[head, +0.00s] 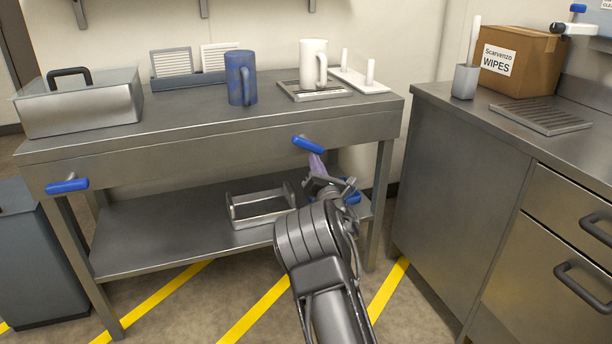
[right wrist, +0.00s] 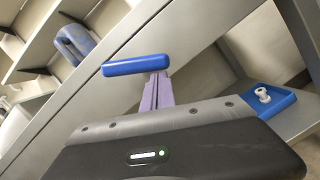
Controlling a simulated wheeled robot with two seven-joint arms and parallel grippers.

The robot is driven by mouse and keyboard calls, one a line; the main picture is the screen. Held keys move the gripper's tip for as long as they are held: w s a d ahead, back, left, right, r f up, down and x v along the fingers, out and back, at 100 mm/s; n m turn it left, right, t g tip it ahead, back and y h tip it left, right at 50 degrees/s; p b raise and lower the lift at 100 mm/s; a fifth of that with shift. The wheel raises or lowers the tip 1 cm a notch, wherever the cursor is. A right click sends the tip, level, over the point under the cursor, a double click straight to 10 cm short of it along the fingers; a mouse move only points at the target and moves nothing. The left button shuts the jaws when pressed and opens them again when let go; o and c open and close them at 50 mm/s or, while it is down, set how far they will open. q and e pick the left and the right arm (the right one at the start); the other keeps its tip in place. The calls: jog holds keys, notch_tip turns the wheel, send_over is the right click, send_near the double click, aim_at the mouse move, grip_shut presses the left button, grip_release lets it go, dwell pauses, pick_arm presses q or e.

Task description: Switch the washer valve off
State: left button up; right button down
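A blue lever handle (head: 307,144) sits on the front edge of the steel table, near its right end. A second blue lever handle (head: 67,185) is on the same edge at the far left. I see no label saying which is the washer valve. My right gripper (head: 317,164) is just below the right-hand handle, with its purple fingers pointing up at it. In the right wrist view the fingers (right wrist: 156,92) are close together with nothing visible between them. Their tips are at the blue handle (right wrist: 136,65); I cannot tell whether they touch. My left gripper is not in view.
The steel table (head: 190,133) carries a metal box (head: 80,105), a blue mug (head: 240,78) and a white mug (head: 311,65). A steel counter (head: 440,150) stands close on the right.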

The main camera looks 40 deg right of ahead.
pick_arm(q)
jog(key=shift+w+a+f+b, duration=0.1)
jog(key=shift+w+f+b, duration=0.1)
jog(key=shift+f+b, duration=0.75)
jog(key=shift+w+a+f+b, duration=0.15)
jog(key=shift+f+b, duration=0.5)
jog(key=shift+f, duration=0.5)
pick_arm(e)
jog(key=shift+s+d+r+n+t+y, duration=0.25)
jog(key=shift+d+n, duration=0.25)
jog(key=shift+n, duration=0.4)
jog(key=shift+s+d+r+n+t+y, duration=0.15)
jog(key=shift+d+r+n+y, duration=0.25)
jog(key=shift+n, duration=0.5)
jog(key=shift+d, duration=0.1)
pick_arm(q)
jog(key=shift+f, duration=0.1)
